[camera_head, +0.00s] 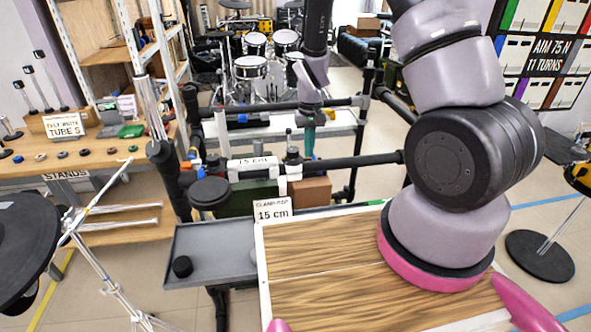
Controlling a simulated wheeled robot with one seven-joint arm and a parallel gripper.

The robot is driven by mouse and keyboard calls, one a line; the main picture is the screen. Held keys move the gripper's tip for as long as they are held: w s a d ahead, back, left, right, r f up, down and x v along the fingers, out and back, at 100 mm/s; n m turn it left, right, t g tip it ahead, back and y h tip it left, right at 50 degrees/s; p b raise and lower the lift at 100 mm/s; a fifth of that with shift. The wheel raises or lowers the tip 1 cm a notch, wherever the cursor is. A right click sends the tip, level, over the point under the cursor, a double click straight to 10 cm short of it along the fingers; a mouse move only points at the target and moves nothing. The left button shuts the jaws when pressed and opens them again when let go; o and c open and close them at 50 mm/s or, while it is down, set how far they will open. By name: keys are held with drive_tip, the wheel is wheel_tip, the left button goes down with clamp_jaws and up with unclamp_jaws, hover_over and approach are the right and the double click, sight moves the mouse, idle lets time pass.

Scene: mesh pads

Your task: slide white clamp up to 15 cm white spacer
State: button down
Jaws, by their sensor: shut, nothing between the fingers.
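The white spacer (252,164), a block with a dark printed label, sits along the near black horizontal tube (350,162). Just right of it on the same tube is a small clamp (292,158) with a dark top and a paler lower part. I take it for the white clamp, but it is too small to be sure. Any gap between the two is too small to judge. My gripper (309,142) hangs down from the top, right of the clamp, with teal at its tip. It is shut and empty. Whether its tip touches the tube cannot be told.
A card reading "15 cm" (272,210) stands at the wooden table's (325,255) back left corner. A grey tray (210,250) with a small black cylinder (182,267) lies left. A second black tube (270,107) runs behind. A round black pad (209,193) stands left of the spacer.

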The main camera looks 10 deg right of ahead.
sight(291, 149)
drive_tip(key=shift+a, duration=2.8)
drive_tip(key=shift+d, duration=1.5)
wheel_tip(291, 149, up, 8)
drive_tip(key=shift+r, duration=0.1)
